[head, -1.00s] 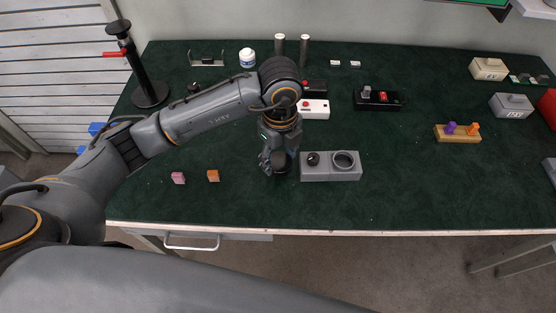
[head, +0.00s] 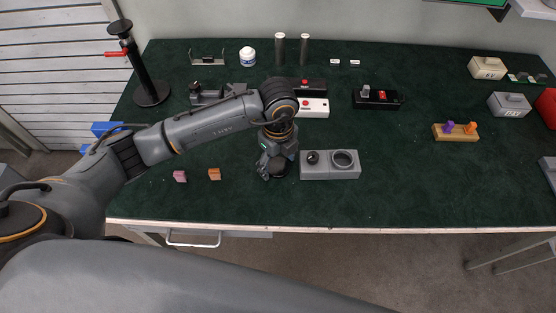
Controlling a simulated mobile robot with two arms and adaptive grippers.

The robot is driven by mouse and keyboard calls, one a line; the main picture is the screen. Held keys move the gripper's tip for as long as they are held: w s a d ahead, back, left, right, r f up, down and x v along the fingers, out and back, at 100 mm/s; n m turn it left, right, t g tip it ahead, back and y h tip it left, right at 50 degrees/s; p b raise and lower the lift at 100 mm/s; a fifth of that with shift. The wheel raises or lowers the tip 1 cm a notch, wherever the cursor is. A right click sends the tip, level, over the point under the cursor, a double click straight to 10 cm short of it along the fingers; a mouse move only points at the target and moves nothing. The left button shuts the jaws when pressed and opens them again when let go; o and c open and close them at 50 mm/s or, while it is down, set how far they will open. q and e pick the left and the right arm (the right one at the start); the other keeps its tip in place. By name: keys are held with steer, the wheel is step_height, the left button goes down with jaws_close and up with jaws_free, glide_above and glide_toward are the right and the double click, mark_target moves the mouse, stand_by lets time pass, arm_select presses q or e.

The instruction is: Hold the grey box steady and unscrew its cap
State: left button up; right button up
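The grey box (head: 329,172) lies flat on the green table top near its front middle. A small dark round cap or knob (head: 313,157) sits on the left part of its top. A larger round ring with a dark rim (head: 344,160) is on the right part. My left gripper (head: 269,174) points down just left of the box's left end, low over the table. Its fingers are dark and small in the head view, so their opening and any contact with the box cannot be told. My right gripper is not in view.
A white box with a red button (head: 313,108) and a black switch box (head: 376,98) stand behind. A black stand (head: 150,92) is at far left. The table right of the grey box is clear.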

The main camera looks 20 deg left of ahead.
mark_target(278, 166)
arm_select(q)
steer(key=shift+r, duration=0.15)
steer(key=shift+r, duration=0.2)
step_height(278, 166, up, 12)
steer(key=b, duration=0.1)
steer(key=shift+f+b, duration=0.15)
steer(key=shift+b, duration=0.2)
